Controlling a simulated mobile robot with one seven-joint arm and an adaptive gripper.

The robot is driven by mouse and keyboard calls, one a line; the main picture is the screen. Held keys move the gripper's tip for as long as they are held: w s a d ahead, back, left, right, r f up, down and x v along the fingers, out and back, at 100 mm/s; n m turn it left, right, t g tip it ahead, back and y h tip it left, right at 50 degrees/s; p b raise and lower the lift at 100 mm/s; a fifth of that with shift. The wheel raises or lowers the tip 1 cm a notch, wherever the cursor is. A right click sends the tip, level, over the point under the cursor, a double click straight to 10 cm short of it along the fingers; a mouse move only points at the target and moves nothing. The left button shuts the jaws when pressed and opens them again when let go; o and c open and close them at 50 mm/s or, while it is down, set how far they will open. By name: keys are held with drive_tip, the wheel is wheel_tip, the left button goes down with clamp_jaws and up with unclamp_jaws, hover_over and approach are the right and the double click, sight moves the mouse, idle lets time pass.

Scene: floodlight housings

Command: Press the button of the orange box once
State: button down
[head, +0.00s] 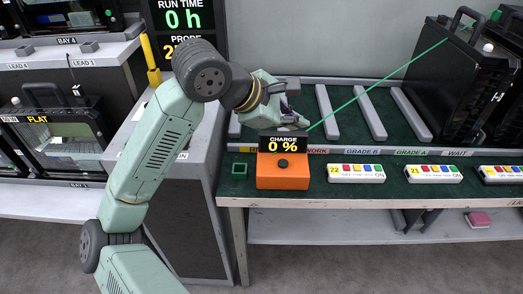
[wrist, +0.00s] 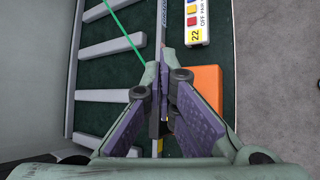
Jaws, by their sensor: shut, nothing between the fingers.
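The orange box (head: 268,180) sits at the front left of the green work surface. A dark round button (head: 283,163) is on it, and a black display reading "CHARGE 0 %" (head: 283,144) stands at its back. My gripper (head: 290,119) is above and behind the display, apart from the button. In the wrist view my gripper (wrist: 163,125) is shut and empty. The orange box (wrist: 207,88) shows there to the right of the fingers, partly covered by one of them; its button is hidden.
White strips with coloured buttons, marked 22 (head: 356,173) and 21 (head: 433,174), lie right of the box. Grey bars (head: 370,113) lie behind. A black housing (head: 455,85) stands at the back right. A thin green line (head: 370,88) runs from the upper right towards my gripper.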

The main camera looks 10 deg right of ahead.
drive_tip(key=shift+w+a+f+y, duration=0.3)
drive_tip(key=shift+w+a+f, duration=0.05)
drive_tip(key=shift+w+a, duration=0.1)
drive_tip(key=shift+f, duration=0.1)
drive_tip(key=b, duration=0.5)
hover_over(284, 165)
wheel_tip(284, 165, down, 8)
drive_tip(key=shift+r, duration=0.1)
drive_tip(key=shift+d+f+b, duration=0.1)
drive_tip(key=shift+f+b, duration=0.35)
drive_tip(key=shift+b, duration=0.15)
idle(0.7)
drive_tip(key=shift+f+b, duration=0.4)
drive_tip(key=shift+b, duration=0.45)
